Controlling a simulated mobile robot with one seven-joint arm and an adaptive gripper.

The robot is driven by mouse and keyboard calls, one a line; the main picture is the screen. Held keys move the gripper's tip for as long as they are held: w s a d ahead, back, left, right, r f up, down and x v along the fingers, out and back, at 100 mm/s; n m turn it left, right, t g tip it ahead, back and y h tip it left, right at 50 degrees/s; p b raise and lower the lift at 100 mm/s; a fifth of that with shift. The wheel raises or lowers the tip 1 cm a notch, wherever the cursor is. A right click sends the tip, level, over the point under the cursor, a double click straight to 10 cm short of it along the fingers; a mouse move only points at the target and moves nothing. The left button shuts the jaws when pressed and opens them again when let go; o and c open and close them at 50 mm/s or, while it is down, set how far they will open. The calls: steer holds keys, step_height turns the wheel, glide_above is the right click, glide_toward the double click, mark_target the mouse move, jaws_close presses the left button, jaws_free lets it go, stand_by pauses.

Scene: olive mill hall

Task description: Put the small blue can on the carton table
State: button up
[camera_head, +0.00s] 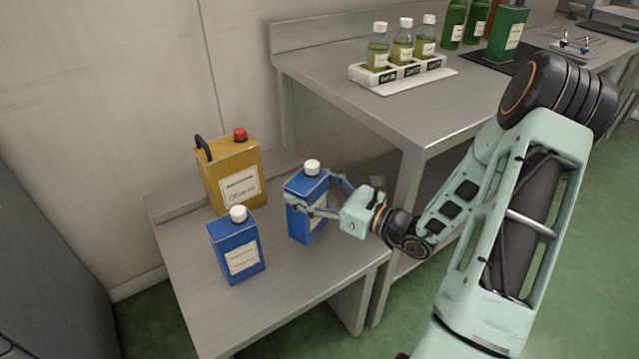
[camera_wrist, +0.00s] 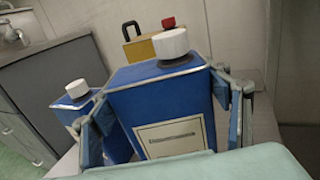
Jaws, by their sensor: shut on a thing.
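My gripper (camera_head: 312,196) is shut on a blue can (camera_head: 305,222) with a white cap and white label, its fingers on either side of it. The can is upright, at or just above the low steel table (camera_head: 300,296); I cannot tell whether its base touches. In the wrist view the held can (camera_wrist: 160,100) fills the middle between both fingers. A second blue can (camera_head: 236,258), also white-capped, stands to its left on the low table. The two look close in size. It also shows in the wrist view (camera_wrist: 77,106), partly hidden. No table is marked as the carton table.
A yellow can (camera_head: 226,167) with a red cap and black handle stands behind the blue cans. A higher steel bench (camera_head: 400,115) on the right holds a white rack (camera_head: 399,72) of bottles. The low table's front is clear.

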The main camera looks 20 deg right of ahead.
steer(key=shift+w+a+f, duration=0.15)
steer(key=shift+a+f, duration=0.1)
steer(key=shift+w+a+f+b, duration=0.1)
steer(key=shift+f+b, duration=0.3)
steer(key=shift+f, duration=0.45)
steer(key=shift+w+a+f+b, duration=0.1)
steer(key=shift+f+b, duration=0.25)
steer(key=shift+f, duration=0.65)
steer(key=o, duration=2.1)
steer(key=shift+s+f, duration=0.1)
steer(key=p+v, duration=0.2)
steer(key=v, duration=1)
steer(key=shift+p, duration=0.3)
